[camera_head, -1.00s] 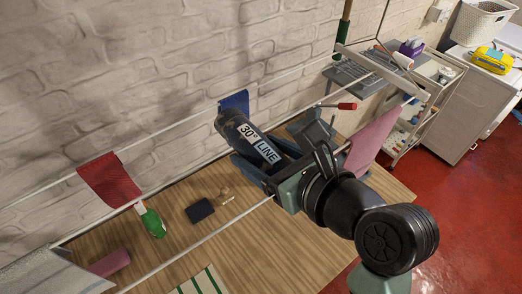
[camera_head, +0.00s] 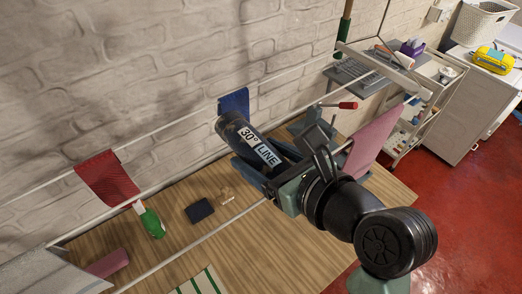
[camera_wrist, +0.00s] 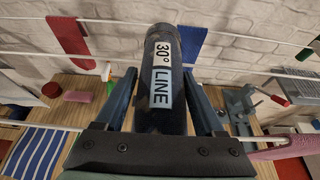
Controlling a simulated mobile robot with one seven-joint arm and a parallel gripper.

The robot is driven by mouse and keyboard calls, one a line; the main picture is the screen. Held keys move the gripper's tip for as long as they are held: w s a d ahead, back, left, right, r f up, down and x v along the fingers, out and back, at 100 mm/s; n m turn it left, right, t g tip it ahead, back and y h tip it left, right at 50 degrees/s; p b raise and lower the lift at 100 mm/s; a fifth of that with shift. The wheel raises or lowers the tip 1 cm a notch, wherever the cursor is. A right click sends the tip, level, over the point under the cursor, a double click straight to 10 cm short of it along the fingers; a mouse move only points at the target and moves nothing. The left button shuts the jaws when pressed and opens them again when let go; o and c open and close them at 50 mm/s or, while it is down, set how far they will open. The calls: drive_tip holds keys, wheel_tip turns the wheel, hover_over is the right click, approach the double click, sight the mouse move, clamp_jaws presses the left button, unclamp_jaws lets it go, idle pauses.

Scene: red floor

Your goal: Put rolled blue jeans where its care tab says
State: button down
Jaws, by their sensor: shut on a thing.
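The rolled blue jeans (camera_head: 232,126) are a dark navy roll with a white care tab (camera_head: 259,146) reading "30°" and "LINE". In the wrist view the roll (camera_wrist: 159,119) points away from me, its tab (camera_wrist: 163,75) facing up. My gripper (camera_head: 262,161) is shut on the roll, one finger on each side, also seen in the wrist view (camera_wrist: 163,100). It holds the roll above the wooden table. White drying lines (camera_head: 147,141) run along the brick wall, with a red cloth (camera_head: 108,178), a blue cloth (camera_head: 234,103) and a pink cloth (camera_head: 372,138) on them.
On the wooden table (camera_head: 150,260) are a green bottle (camera_head: 152,223), a dark wallet-like item (camera_head: 200,210) and a pink roll (camera_head: 108,264). A grey-white cloth (camera_head: 50,275) hangs at left. A trolley (camera_head: 408,125) and white cabinet (camera_head: 465,115) stand at right.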

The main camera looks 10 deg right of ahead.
drive_tip(key=shift+f, duration=0.15)
unclamp_jaws()
drive_tip(key=b+v, duration=0.1)
drive_tip(key=v, duration=1.2)
drive_tip(key=shift+b, duration=0.4)
